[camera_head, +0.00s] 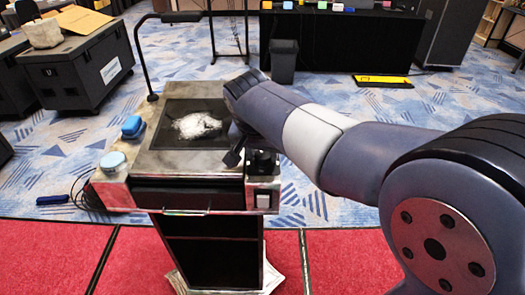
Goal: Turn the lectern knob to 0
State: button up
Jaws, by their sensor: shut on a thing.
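The lectern (143,187) stands in front of me, with a dark sloped top panel that carries a white patch. My gripper (248,158) is at the right front of its top, reached by my arm from the right. It is shut on a dark knob (262,164) there, and the two are hard to tell apart at this size. The gripper and arm hide part of the knob and the lectern's right edge. No dial marks or numbers are readable, so the knob's setting cannot be told.
A thin lamp arm (140,50) rises at the back left. Dark cases (85,72) stand behind left.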

jog(key=c, duration=0.3)
jog(key=shift+n, duration=0.3)
jog(key=n+y+p, duration=0.1)
jog(key=n, duration=0.3)
jog(key=shift+d+y, duration=0.15)
jog(key=shift+y, duration=0.25)
jog(key=n, duration=0.2)
jog(key=n+y, duration=0.1)
jog(key=n, duration=0.1)
jog(key=shift+d+y+p, duration=0.1)
jog(key=shift+y+p, duration=0.2)
jog(key=shift+w+n+g+y, duration=0.1)
jog(key=shift+n+g+y, duration=0.3)
jog(key=shift+n, duration=1.3)
jog(key=o, duration=1)
jog(key=shift+c, duration=0.2)
jog(key=shift+r, duration=0.1)
